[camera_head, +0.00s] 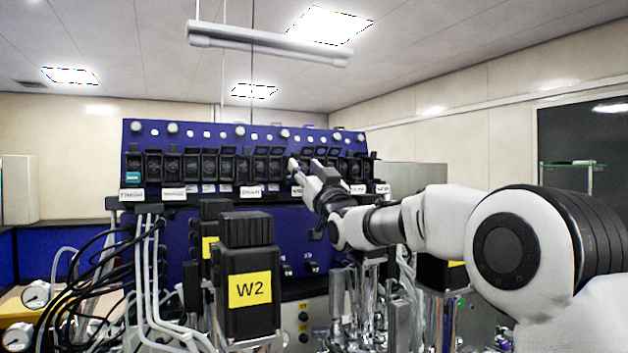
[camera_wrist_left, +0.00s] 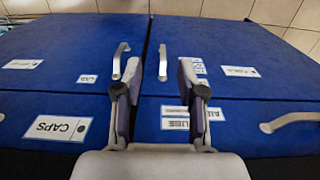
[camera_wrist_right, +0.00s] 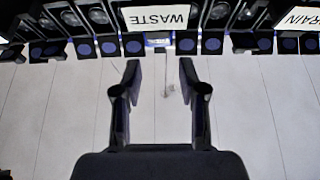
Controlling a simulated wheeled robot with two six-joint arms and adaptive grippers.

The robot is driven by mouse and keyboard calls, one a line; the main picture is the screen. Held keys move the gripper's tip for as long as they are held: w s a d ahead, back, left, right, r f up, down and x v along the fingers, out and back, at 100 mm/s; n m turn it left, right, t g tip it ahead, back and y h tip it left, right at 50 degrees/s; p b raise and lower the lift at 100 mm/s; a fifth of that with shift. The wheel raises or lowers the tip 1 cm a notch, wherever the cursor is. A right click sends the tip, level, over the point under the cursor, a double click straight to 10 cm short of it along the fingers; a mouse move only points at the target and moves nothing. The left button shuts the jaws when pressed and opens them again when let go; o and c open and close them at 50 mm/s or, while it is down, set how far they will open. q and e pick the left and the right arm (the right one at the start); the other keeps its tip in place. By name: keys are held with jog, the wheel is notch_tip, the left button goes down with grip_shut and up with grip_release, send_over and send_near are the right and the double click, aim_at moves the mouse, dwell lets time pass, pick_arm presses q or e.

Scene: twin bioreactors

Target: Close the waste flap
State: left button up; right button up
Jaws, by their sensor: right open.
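The white WASTE label (camera_wrist_right: 155,17) shows upside down at the top of the right wrist view, with black flap parts and blue discs on both sides. My right gripper (camera_wrist_right: 158,78) is open and empty, its fingertips just below the label in that view. In the head view the right gripper (camera_head: 305,163) is at the row of black flaps on the blue panel (camera_head: 220,135). It covers part of the row, so I cannot tell there which flap is the waste one or how far it stands open. My left gripper (camera_wrist_left: 158,75) is open and empty, above blue cabinet fronts.
Cables and tubes (camera_head: 145,270) hang at the left, and metal columns (camera_head: 370,290) stand below my right arm. The cabinet fronts have silver handles (camera_wrist_left: 163,62).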

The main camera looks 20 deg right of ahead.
jog(key=v, duration=0.5)
jog(key=shift+w, duration=0.1)
